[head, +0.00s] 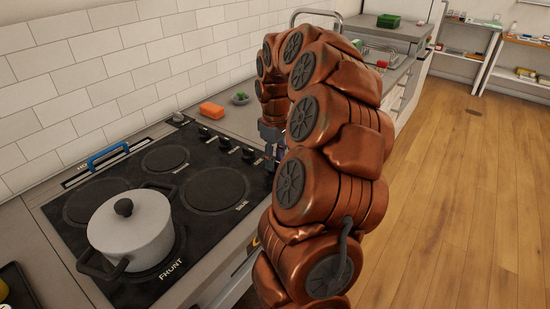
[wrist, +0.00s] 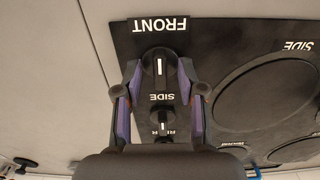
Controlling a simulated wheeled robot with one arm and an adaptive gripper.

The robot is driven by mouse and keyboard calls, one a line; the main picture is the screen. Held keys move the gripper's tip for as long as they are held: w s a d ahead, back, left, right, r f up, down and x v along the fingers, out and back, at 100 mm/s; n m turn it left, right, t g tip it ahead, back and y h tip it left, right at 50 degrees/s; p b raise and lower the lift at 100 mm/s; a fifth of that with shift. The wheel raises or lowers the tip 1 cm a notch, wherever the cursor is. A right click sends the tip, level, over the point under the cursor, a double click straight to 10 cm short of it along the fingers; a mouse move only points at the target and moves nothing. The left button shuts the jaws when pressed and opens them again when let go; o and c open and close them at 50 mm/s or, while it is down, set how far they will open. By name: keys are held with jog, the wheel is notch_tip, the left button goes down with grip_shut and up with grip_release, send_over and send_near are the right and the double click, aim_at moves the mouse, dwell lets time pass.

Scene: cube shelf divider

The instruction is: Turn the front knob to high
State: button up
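The knob beside the FRONT label (wrist: 162,24) is a round black dial (wrist: 160,67) with a white pointer line. In the wrist view the line runs straight up and down the picture. My gripper (wrist: 159,68) is open, one finger on each side of this knob, with visible gaps, so it does not seem to touch it. In the head view my gripper (head: 270,148) is at the right edge of the black cooktop (head: 135,172), and this knob cannot be made out there. A second knob (wrist: 162,117), by a SIDE label, lies farther back between the fingers.
Other knobs (head: 225,143) line the cooktop's right side. A light grey pot (head: 130,232) stands on the front-left burner. The wooden floor (head: 455,200) at the right is clear.

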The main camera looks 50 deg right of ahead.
jog(key=shift+c, duration=0.3)
grip_shut()
jog(key=shift+f+b, duration=0.1)
jog(key=shift+b, duration=0.2)
jog(key=m+b, duration=0.2)
jog(key=shift+f+m+b, duration=0.2)
jog(key=shift+m+b, duration=0.15)
jog(key=shift+m, duration=0.05)
jog(key=m+b, duration=0.3)
jog(key=m, duration=0.1)
jog(key=shift+r+b, duration=0.1)
jog(key=shift+b, duration=0.2)
jog(key=m+b, duration=0.3)
jog(key=m, duration=0.3)
jog(key=shift+m+b, duration=0.3)
jog(key=shift+m, duration=0.1)
jog(key=m+b, duration=0.2)
jog(key=m, duration=0.4)
jog(key=shift+r, duration=0.2)
jog(key=shift+m, duration=0.3)
